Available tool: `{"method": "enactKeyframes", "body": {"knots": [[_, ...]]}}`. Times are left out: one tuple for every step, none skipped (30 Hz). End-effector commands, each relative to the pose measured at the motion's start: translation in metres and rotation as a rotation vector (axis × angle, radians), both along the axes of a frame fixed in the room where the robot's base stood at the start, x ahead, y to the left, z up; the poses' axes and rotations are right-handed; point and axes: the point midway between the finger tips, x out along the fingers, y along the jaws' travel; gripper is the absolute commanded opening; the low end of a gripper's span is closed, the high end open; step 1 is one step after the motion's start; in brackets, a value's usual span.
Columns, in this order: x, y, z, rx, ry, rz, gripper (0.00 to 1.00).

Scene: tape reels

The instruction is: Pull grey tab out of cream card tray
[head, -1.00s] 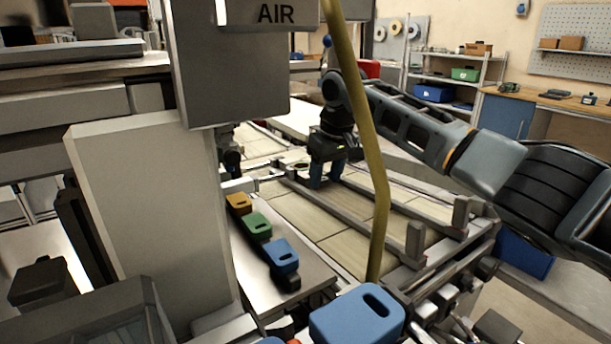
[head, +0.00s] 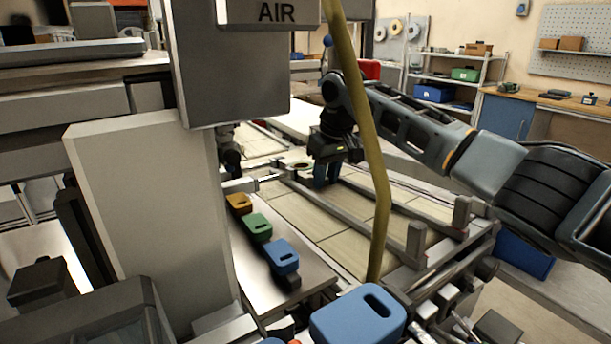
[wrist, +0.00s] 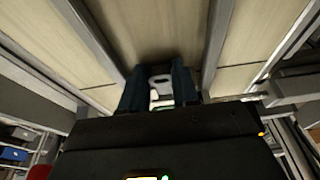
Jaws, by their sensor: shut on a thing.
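My gripper (head: 326,176) is low over the cream card tray (head: 330,215), between its long grey rails. In the wrist view my gripper (wrist: 159,88) has its two dark blue fingers close together, shut on the pale grey tab (wrist: 160,80). The tab's rounded, slotted end shows between the fingers, and the rest is hidden by them and my gripper's body. The cream surface (wrist: 158,25) lies around and beyond the tab. I cannot tell how much of the tab is still in the tray. In the head view the tab is not distinguishable.
A yellow-green hose (head: 383,200) hangs in front of the tray in the head view. Orange, green and blue handled blocks (head: 282,257) stand in a row to the left. A larger blue block (head: 345,322) is in front. A grey machine column (head: 150,215) blocks the left.

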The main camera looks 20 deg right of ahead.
Motion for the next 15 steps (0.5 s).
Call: {"method": "enactKeyframes", "body": {"knots": [[0.0024,0.002,0.0033,0.002,-0.013,0.003,0.0],[0.0025,0.0021,0.0034,0.002,-0.013,0.003,0.0],[0.0025,0.002,0.0035,0.002,-0.013,0.003,0.0],[0.0025,0.002,0.0036,0.002,-0.013,0.003,0.0],[0.0025,0.002,0.0037,0.002,-0.013,0.003,0.0],[0.0026,0.002,0.0039,0.002,-0.013,0.003,0.0],[0.0026,0.002,0.0042,0.003,-0.014,0.003,0.0],[0.0027,0.002,0.0047,0.003,-0.014,0.003,0.0],[0.0027,0.002,0.0053,0.003,-0.014,0.003,0.0],[0.0029,0.0021,0.0061,0.003,-0.014,0.003,0.0],[0.0029,0.0021,0.0069,0.003,-0.014,0.003,0.0],[0.0031,0.002,0.0082,0.003,-0.015,0.003,0.0],[0.0032,0.0021,0.0092,0.003,-0.015,0.003,0.0],[0.0034,0.002,0.0103,0.003,-0.015,0.003,0.0],[0.0036,0.0021,0.0118,0.004,-0.016,0.002,0.0]]}}
